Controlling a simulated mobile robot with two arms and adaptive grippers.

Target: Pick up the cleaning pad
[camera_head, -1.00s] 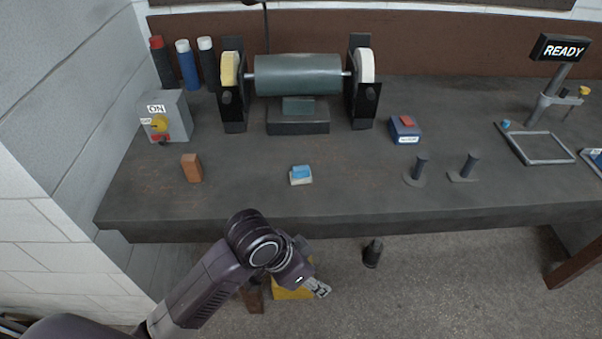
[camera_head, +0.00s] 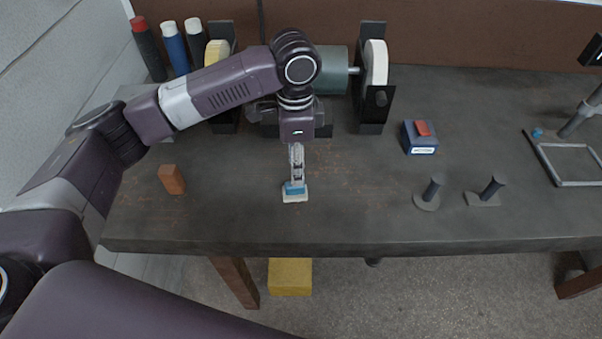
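The cleaning pad (camera_head: 295,197) is a small block with a blue top and a pale base, near the front of the dark bench. It appears to rest on the bench top. My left gripper (camera_head: 297,181) points down at the pad from above, and its fingertips overlap the blue part. I cannot tell whether the fingers grip the pad or only sit over it. The fingers hide part of the pad's top. My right gripper is out of view.
A brown block (camera_head: 172,179) lies left of the pad. A blue box with a red button (camera_head: 419,137) and two dark posts (camera_head: 432,190) stand to the right. The bench grinder (camera_head: 375,85) is behind, partly hidden by my arm. The bench (camera_head: 350,220) is clear around the pad.

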